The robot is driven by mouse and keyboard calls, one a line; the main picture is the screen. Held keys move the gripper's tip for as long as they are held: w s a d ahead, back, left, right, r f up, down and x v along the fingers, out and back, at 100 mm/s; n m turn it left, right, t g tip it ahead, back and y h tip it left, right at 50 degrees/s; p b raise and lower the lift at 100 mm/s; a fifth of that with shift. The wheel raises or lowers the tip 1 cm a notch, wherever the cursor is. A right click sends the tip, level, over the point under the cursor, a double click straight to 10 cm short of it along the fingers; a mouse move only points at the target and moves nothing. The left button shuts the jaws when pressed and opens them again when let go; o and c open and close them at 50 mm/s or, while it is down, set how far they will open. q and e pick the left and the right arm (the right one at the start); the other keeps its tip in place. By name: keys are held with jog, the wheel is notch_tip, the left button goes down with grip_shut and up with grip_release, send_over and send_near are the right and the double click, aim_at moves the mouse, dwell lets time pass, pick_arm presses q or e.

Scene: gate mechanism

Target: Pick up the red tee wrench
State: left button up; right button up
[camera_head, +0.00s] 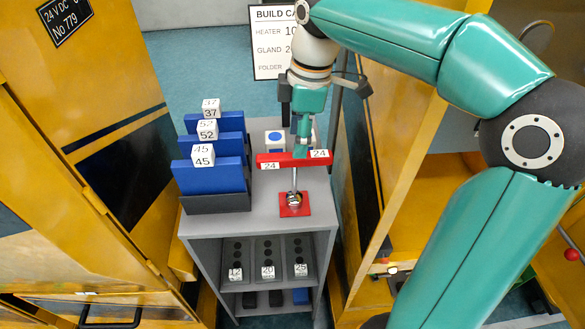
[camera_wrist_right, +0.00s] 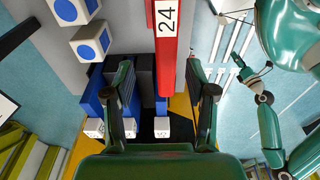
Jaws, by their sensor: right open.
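The red tee wrench (camera_head: 283,160) stands upright on the grey cabinet top, its crossbar marked 24 at both ends. Its metal shaft runs down to a red square base (camera_head: 294,209). My right gripper (camera_head: 302,150) is at the crossbar's middle, pointing down. In the right wrist view the crossbar (camera_wrist_right: 167,60) lies between the open fingers of my right gripper (camera_wrist_right: 160,85), nearer the right finger. I cannot tell whether either finger touches it. A teal arm with dark finger-like parts at the right of the wrist view seems to be my left one; its jaws are unclear.
Blue plates (camera_head: 208,176) with white numbered cubes stand left of the wrench on the grey cabinet (camera_head: 262,222). A white cube with a blue dot (camera_head: 275,140) sits behind the crossbar. Lower shelves hold dark numbered pieces. Yellow cabinets flank both sides; a build card (camera_head: 270,45) is behind.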

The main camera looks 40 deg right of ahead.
send_over(294, 181)
jog(key=f, duration=0.4)
jog(key=shift+w+d, duration=0.15)
jog(key=shift+d, duration=0.1)
jog(key=shift+w+f, duration=0.1)
jog(key=shift+f, duration=0.5)
grip_shut()
